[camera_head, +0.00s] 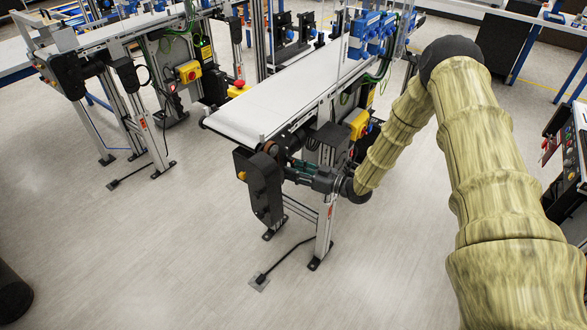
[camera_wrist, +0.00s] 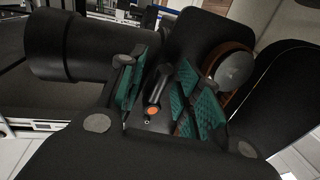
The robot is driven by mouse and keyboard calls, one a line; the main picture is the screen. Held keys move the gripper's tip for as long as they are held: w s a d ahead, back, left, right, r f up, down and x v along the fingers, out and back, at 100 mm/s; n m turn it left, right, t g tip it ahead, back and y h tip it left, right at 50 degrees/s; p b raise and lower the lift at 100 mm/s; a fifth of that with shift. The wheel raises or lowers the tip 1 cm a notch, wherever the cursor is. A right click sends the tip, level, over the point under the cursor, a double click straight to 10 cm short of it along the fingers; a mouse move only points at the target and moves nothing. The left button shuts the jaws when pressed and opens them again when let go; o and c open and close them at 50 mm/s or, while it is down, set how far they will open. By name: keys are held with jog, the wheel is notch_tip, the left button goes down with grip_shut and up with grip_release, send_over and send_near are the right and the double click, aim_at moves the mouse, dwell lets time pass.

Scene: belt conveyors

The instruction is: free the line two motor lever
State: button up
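My gripper (camera_head: 312,176) is at the near end of the closer belt conveyor (camera_head: 268,98), beside its dark motor housing (camera_head: 262,188). In the wrist view the two fingers with green ribbed pads (camera_wrist: 160,92) stand apart. A short dark lever (camera_wrist: 158,86) shows between them, with an orange round spot (camera_wrist: 152,109) close to its lower end. Gaps show beside the lever, so my gripper looks open around it; light contact on one side cannot be ruled out. In the head view the lever is hidden by my gripper and the motor parts.
A second conveyor (camera_head: 120,33) with its own dark end housing (camera_head: 62,75) stands to the left. A yellow switch box (camera_head: 357,124) is under the closer belt, near my arm. A control panel (camera_head: 570,150) stands at the right edge.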

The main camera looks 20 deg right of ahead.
jog(key=shift+w+a, duration=0.1)
jog(key=shift+a, duration=0.05)
grip_shut()
